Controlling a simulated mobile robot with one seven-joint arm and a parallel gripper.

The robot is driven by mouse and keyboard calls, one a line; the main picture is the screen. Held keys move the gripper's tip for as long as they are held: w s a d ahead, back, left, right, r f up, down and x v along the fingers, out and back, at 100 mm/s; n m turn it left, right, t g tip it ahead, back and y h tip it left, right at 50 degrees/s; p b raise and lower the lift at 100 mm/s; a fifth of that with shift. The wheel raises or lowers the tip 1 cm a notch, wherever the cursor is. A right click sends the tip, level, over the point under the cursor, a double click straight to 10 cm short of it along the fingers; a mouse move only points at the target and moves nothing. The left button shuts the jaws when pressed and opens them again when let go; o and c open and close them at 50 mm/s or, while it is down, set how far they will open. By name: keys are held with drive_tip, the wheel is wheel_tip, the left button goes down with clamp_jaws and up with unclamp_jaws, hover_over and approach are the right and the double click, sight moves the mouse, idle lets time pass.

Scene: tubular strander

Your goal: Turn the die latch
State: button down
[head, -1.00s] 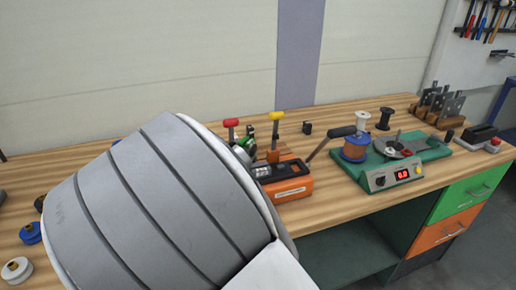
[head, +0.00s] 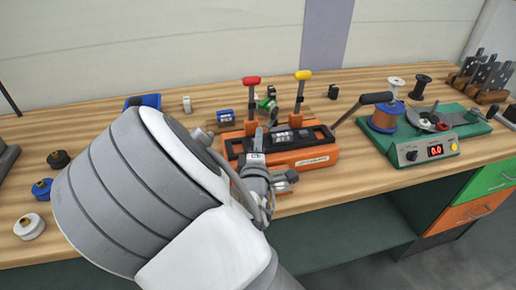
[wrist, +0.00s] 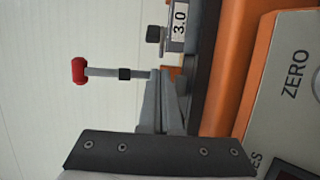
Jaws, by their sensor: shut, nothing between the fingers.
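An orange bench device (head: 318,157) stands on the wooden bench in the head view, with a red-handled lever (head: 251,80) and a yellow-handled lever (head: 303,76) upright on it. In the wrist view, a red-tipped grey rod with a black collar (wrist: 80,72) lies across the picture, beside a block marked 3.0 (wrist: 179,22) with a black knob (wrist: 153,34). I cannot tell for sure which part is the die latch. My gripper (wrist: 165,76) is shut and empty, its fingertips close to the rod's inner end; contact is unclear. It is also over the device's front left (head: 259,135).
A green winding unit (head: 440,140) with a copper spool (head: 385,117) stands to the right. A dark-handled lever (head: 376,98) slants up from the orange device's right end. Several small spools lie at the left. The bench between them and the device is largely behind my arm.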

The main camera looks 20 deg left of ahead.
sight(273, 117)
drive_tip(key=shift+x, duration=1.5)
drive_tip(key=shift+d, duration=0.15)
drive_tip(key=shift+d+n+y+b, duration=0.35)
drive_tip(key=shift+n+y, duration=0.15)
drive_tip(key=shift+y, duration=0.1)
drive_tip(key=shift+s+d+n+g+y+b, duration=0.1)
drive_tip(key=shift+d+n+g+y+b, duration=0.15)
drive_tip(key=shift+n+g+y, duration=0.4)
drive_tip(key=shift+s+d+n+g+y+b, duration=0.15)
drive_tip(key=shift+d+n+y, duration=0.2)
drive_tip(key=shift+y, duration=0.6)
